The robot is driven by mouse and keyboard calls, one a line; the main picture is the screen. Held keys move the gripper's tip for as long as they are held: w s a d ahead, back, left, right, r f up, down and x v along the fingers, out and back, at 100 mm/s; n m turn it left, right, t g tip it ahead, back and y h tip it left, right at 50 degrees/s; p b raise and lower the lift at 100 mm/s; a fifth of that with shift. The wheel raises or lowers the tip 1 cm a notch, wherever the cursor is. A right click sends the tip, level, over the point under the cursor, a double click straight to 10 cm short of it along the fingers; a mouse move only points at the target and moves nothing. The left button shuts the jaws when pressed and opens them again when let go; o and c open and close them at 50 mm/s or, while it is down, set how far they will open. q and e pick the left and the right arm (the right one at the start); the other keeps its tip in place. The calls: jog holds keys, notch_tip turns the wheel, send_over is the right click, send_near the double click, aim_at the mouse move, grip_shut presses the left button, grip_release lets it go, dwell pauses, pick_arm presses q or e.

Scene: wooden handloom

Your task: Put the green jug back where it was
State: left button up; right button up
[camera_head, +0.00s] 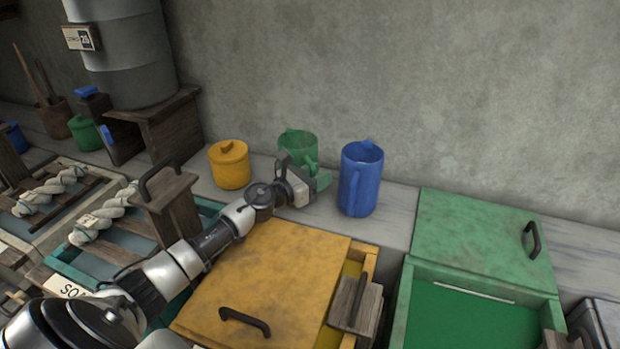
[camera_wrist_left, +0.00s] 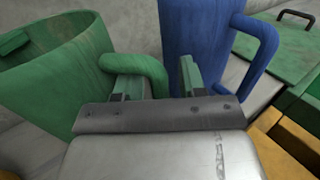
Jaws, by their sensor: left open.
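The green jug (camera_head: 297,142) stands upright on the grey shelf against the wall, between a yellow lidded pot and a blue jug. In the left wrist view the green jug (camera_wrist_left: 62,75) fills the left side, with its curved handle (camera_wrist_left: 146,64) toward the gripper. My left gripper (camera_head: 312,168) is open at the front right of the green jug. In the left wrist view its fingers (camera_wrist_left: 158,80) are apart, with the handle close at the left finger; I cannot tell whether they touch. The gripper's body hides part of the jug. My right gripper is not in view.
The blue jug (camera_head: 361,180) stands close to the right of my gripper. The yellow pot (camera_head: 229,166) is on the left. A yellow lidded box (camera_head: 275,275) and an open green box (camera_head: 480,314) lie in front. The shelf (camera_head: 398,215) is bare right of the blue jug.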

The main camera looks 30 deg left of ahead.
pick_arm(q)
jog(key=b+v, duration=0.1)
jog(key=v, duration=1.1)
jog(key=shift+b, duration=0.4)
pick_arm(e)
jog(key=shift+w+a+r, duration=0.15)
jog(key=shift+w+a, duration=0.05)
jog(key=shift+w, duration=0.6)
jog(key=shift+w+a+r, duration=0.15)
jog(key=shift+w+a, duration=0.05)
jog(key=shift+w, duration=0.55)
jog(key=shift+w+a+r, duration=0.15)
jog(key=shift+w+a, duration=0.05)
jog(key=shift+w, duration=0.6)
